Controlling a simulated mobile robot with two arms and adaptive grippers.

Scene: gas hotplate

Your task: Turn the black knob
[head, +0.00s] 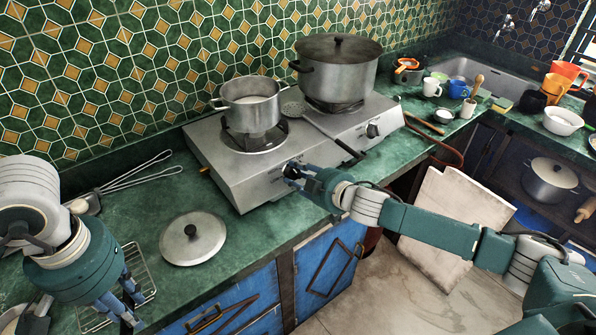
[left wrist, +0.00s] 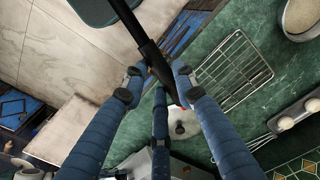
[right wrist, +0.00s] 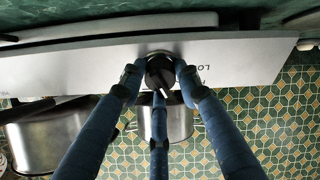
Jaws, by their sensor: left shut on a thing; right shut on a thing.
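The black knob (right wrist: 160,74) with a white pointer mark is on the front panel of the gas hotplate (head: 228,180). My right gripper (right wrist: 158,80) is closed around the knob in the right wrist view. My left gripper (left wrist: 160,88) is shut on a long black handle (left wrist: 139,36) in the left wrist view. What the handle belongs to is unclear. In the head view the left gripper (head: 122,305) is low at the left, over the counter edge.
A pot (head: 250,112) stands on the left burner and a large lidded pot (head: 340,80) on the right one. A second knob (head: 373,130) is on the right of the panel. A lid (head: 193,240) and wire rack (head: 140,268) lie on the green counter.

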